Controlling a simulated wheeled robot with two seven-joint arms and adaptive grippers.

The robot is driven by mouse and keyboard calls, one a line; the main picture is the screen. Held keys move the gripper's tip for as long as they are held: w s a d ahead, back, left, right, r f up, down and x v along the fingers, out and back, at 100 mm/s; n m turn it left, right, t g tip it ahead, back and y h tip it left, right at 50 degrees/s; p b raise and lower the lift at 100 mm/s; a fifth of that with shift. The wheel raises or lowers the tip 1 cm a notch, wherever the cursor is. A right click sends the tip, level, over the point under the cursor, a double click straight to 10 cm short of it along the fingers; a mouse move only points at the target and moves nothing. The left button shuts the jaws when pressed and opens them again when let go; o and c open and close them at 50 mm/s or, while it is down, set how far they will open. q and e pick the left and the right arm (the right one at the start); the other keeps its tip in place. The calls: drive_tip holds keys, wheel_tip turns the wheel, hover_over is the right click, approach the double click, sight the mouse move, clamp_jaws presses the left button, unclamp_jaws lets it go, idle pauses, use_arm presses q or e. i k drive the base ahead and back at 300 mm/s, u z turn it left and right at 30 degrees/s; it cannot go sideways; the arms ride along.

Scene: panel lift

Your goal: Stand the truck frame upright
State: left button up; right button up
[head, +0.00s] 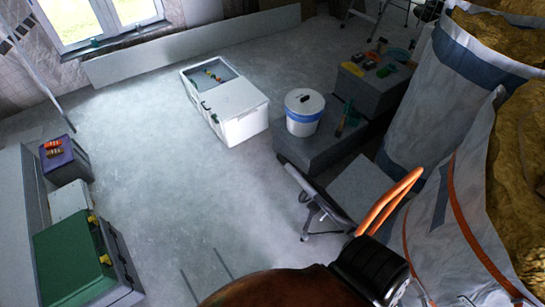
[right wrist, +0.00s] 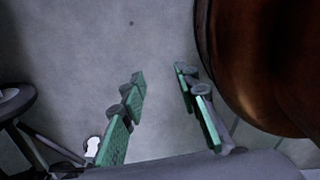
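What looks like the truck frame (head: 322,203), a dark tubular frame with small wheels, leans beside a flat grey panel (head: 362,185) right of centre in the head view. Its lower end is partly hidden, and I cannot tell exactly how it rests. In the right wrist view, a dark ring and thin bars (right wrist: 18,100) at the left edge may be part of it. My right gripper (right wrist: 160,72) shows there with its green-padded fingers apart and bare floor between them. It holds nothing. My left gripper is in neither view.
A white bucket (head: 305,112) stands on a low grey block (head: 315,150). A white cooler-like box (head: 230,105) stands left of it. Large bags (head: 430,100) of brown fill crowd the right. Cases, one with a green lid (head: 70,260), line the left. Floor between is clear.

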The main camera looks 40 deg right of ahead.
sight(349, 198)
drive_tip(key=i, duration=1.75)
drive_tip(key=z, duration=3.3)
